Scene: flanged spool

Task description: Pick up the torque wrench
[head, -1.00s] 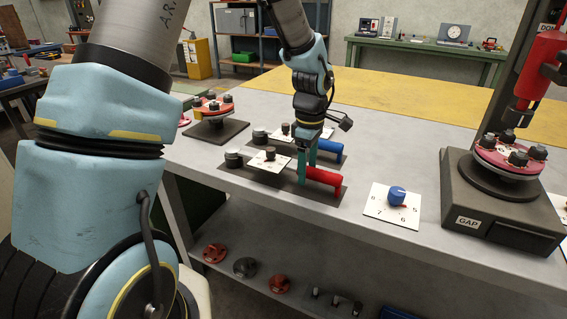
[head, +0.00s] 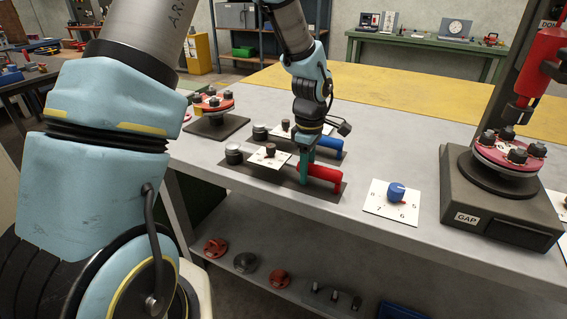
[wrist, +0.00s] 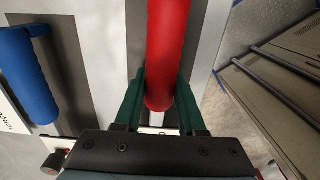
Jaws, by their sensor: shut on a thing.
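The red-handled torque wrench (head: 325,178) lies along a dark mat (head: 322,194) near the front of the bench. My gripper (head: 304,173) reaches down over it, with its green fingers closed on either side of the red handle. In the wrist view the red handle (wrist: 167,60) sits between my two fingers (wrist: 160,108). I cannot tell whether the wrench is clear of the mat. A second wrench, with a blue handle (head: 329,147), lies just behind on another dark mat; its handle also shows in the wrist view (wrist: 27,75). The fingers hide part of the red wrench.
A white dial card with a blue knob (head: 397,191) lies to the right. Beyond it stands a dark GAP stand (head: 480,217) carrying a red flange (head: 505,155) under a red tool (head: 540,65). Another red flange (head: 213,103) stands back left. The yellow bench area (head: 420,95) is clear.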

